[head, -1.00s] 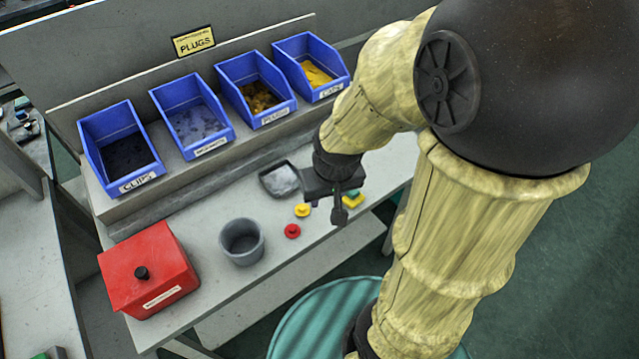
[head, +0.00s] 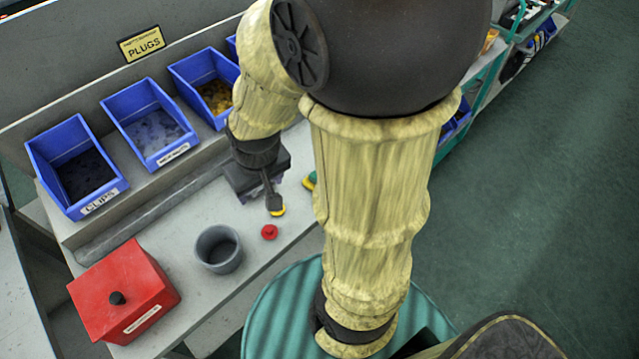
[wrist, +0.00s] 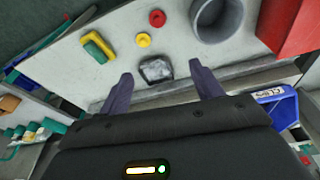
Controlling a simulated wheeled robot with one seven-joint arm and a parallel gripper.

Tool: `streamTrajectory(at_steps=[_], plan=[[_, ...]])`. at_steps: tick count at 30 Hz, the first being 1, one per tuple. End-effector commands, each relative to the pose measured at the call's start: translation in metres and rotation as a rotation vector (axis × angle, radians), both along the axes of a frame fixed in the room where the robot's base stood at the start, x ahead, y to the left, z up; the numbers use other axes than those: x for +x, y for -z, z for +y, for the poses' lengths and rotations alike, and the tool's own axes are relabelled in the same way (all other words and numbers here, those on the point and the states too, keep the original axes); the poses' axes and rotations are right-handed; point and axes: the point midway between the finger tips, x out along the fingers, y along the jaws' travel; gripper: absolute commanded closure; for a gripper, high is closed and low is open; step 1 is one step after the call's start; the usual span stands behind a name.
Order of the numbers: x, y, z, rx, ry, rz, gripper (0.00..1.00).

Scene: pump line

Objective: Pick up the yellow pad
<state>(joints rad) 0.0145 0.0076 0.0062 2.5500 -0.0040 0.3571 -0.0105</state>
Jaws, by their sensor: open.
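Two yellow things lie on the grey bench, and I cannot tell for sure which is the pad. One is a yellow-and-green block (wrist: 98,47), upper left in the wrist view; in the head view my arm mostly hides it, leaving an edge (head: 309,181). The other is a small round yellow piece (wrist: 143,40), mostly behind my finger in the head view (head: 279,211). A round red piece (wrist: 157,18) lies beside it, also in the head view (head: 269,232). My gripper (wrist: 163,88) is open and empty, apart from these pieces.
A black tray (wrist: 156,69) with grey contents lies just beyond my fingertips in the wrist view. A grey cup (head: 219,248) and a red box (head: 122,292) stand on the bench to the left. Blue bins (head: 148,124) line the raised shelf behind.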

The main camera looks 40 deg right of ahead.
Motion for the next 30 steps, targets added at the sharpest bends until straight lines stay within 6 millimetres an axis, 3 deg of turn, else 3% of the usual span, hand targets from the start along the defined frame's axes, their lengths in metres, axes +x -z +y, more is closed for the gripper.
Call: streamTrajectory(at_steps=[5, 8, 15, 21, 24, 30], plan=[[0.019, 0.008, -0.024, -0.026, -0.022, 0.04, 0.22], [0.035, 0.015, -0.048, -0.043, -0.049, 0.08, 0.22], [0.066, 0.037, -0.121, -0.047, -0.137, 0.174, 0.22], [0.074, 0.05, -0.175, -0.027, -0.19, 0.218, 0.22], [0.075, 0.053, -0.188, -0.02, -0.201, 0.225, 0.22], [0.074, 0.053, -0.191, -0.02, -0.203, 0.227, 0.22]])
